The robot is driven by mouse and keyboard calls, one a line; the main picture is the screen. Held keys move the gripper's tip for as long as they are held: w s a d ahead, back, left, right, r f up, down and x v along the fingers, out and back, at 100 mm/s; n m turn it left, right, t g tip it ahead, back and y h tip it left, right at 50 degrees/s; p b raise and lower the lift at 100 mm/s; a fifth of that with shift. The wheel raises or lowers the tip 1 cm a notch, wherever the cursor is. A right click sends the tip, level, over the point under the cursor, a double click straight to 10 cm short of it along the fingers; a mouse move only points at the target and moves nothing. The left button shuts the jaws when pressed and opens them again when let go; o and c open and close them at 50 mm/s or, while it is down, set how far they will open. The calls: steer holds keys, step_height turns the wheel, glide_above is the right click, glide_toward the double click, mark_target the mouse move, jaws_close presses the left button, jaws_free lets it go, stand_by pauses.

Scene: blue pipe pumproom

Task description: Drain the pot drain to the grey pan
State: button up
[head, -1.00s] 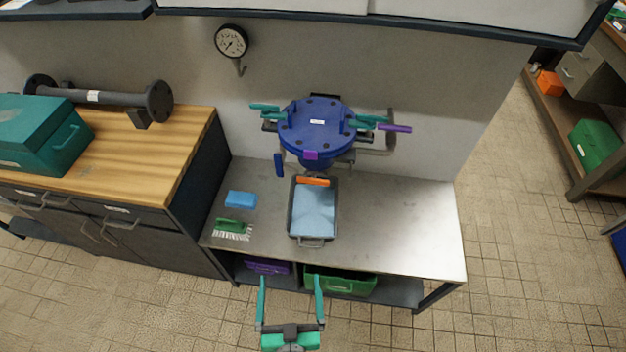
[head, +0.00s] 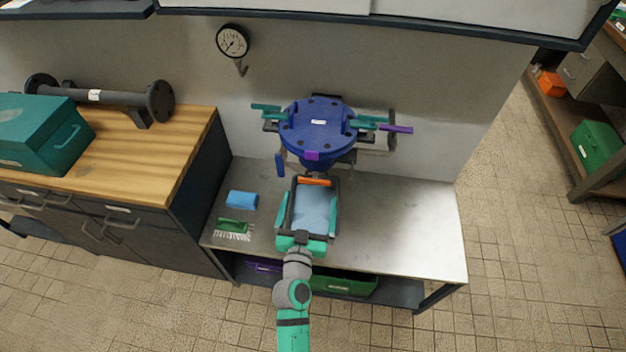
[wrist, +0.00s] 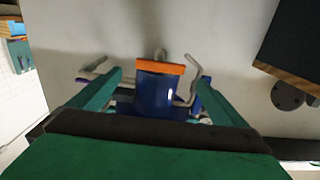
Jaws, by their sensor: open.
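The blue pot (head: 318,128) stands at the back of the metal bench, its lid on, with teal clamps and a purple-ended handle. At its lower front is the drain, with an orange handle (head: 314,182). In the wrist view the orange bar (wrist: 160,67) lies ahead, across the pot's blue body (wrist: 155,95). The grey pan (head: 337,190), pale blue inside, sits in front of the pot, under the drain. My gripper (head: 307,200) is open and empty over the pan, pointing at the pot. Its two teal fingers (wrist: 158,82) spread either side of the orange bar, apart from it.
A blue sponge (head: 242,200) and a green brush (head: 233,229) lie left of the pan. The bench's right side (head: 405,215) is clear. A gauge (head: 232,40) hangs on the wall behind. A green bin (head: 345,284) sits on the shelf below.

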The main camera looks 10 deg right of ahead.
mark_target(314, 182)
steer(key=x, duration=0.8)
steer(key=shift+w, duration=0.15)
